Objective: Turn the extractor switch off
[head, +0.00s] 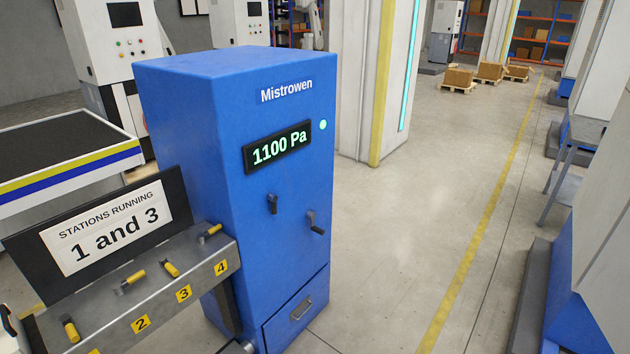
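The extractor is a tall blue cabinet (185,130) marked "Mistrowen" in the middle of the head view. I see no label on either, so I cannot tell which is the switch. A drawer (297,314) is below them. Neither of my grippers is recognisable in view.
A grey rail (105,306) at lower left carries yellow levers; levers 1 (70,328) and 3 (171,269) point across it, 2 (133,280) and 4 (210,233) along it. A sign (108,228) reads "Stations running 1 and 3". Floor right of the cabinet is clear.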

